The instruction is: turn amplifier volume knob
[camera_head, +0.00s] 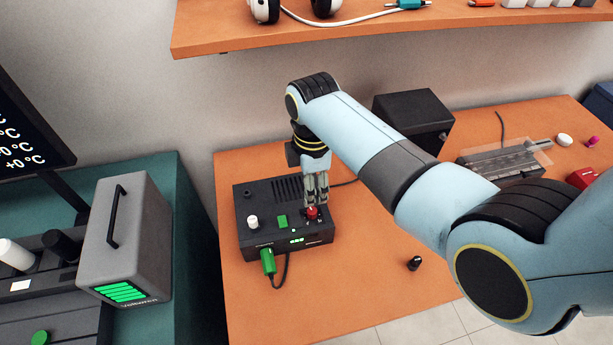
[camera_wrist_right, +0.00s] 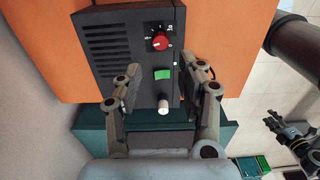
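The amplifier is a black box (camera_head: 262,238) on the orange table, with a vented top. It carries a red knob (camera_head: 312,213) with a white scale, a green button (camera_head: 282,221) and a white knob (camera_head: 252,222). My right gripper (camera_head: 316,200) points down over the red knob in the head view. In the right wrist view, my right gripper (camera_wrist_right: 166,72) is open and empty, its fingers spread on either side of the green button (camera_wrist_right: 162,74). The red knob (camera_wrist_right: 160,41) shows beyond the fingertips. A dark gripper-like shape (camera_wrist_right: 290,138), perhaps my left gripper, is small at lower right.
A green plug (camera_head: 267,260) with a cable sits at the amplifier's front. A black box (camera_head: 412,118) stands behind my right arm. A grey case (camera_head: 125,238) stands left on a green surface (camera_head: 190,215). A shelf (camera_head: 380,35) hangs above. Table in front is mostly clear.

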